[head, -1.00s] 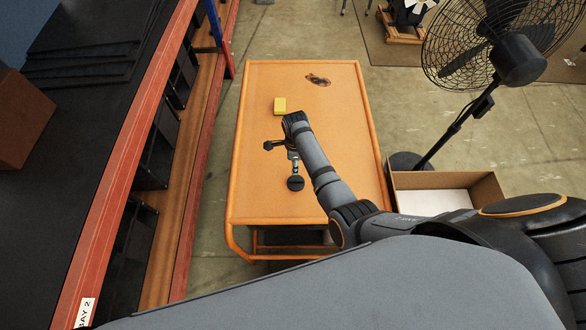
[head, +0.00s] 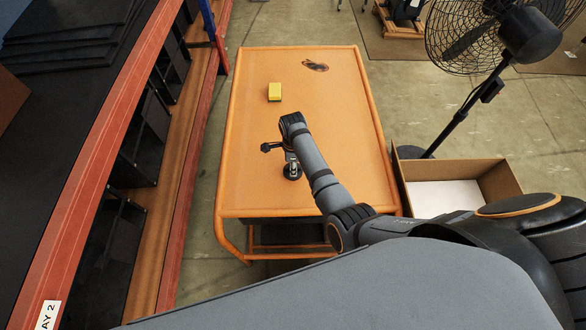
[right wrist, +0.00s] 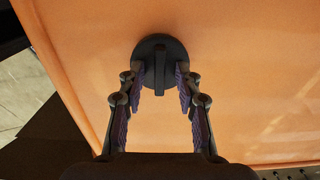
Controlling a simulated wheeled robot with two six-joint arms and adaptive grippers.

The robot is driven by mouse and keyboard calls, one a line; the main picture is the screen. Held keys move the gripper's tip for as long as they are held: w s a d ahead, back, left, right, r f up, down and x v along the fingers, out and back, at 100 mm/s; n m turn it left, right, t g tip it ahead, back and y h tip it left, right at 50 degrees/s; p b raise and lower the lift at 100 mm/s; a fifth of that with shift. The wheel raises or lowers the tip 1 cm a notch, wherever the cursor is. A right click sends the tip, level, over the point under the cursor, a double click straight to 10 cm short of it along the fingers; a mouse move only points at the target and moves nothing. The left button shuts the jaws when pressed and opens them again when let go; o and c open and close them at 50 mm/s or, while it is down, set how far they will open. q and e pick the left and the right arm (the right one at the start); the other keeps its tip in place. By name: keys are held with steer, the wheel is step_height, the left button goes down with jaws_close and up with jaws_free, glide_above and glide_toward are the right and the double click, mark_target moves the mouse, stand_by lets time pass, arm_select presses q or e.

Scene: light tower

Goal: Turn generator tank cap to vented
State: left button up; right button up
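A round black cap (right wrist: 158,48) with a raised bar across its middle sits on an orange surface in the right wrist view. In the head view the cap (head: 292,174) shows on the orange cart top, partly hidden by my right gripper (head: 292,163). In the wrist view my right gripper (right wrist: 160,82) is open, with one finger on each side of the bar at the cap's near part. I see a gap between each finger and the bar. Contact with the cap's rim is unclear. No vent marking is readable. My left gripper is not in view.
The orange cart (head: 255,187) also carries a yellow block (head: 275,91) and a dark stain (head: 315,65). A red shelf rack (head: 95,145) runs along the left. An open cardboard box (head: 500,183) and a standing fan (head: 525,40) are at the right.

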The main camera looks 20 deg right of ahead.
steer(key=shift+r, duration=0.1)
steer(key=shift+c, duration=0.5)
jaws_close()
steer(key=n+p, duration=0.2)
steer(key=n, duration=0.1)
steer(key=shift+r+p, duration=0.2)
steer(key=shift+p, duration=0.2)
steer(key=n+p, duration=0.2)
steer(key=n, duration=0.2)
steer(key=shift+f, duration=0.1)
steer(key=n+p, duration=0.2)
steer(key=n, duration=0.3)
steer(key=n+p, duration=0.1)
steer(key=n, duration=0.4)
steer(key=shift+s+f+n, duration=0.1)
steer(key=shift+f+n, duration=0.05)
steer(key=shift+n, duration=0.25)
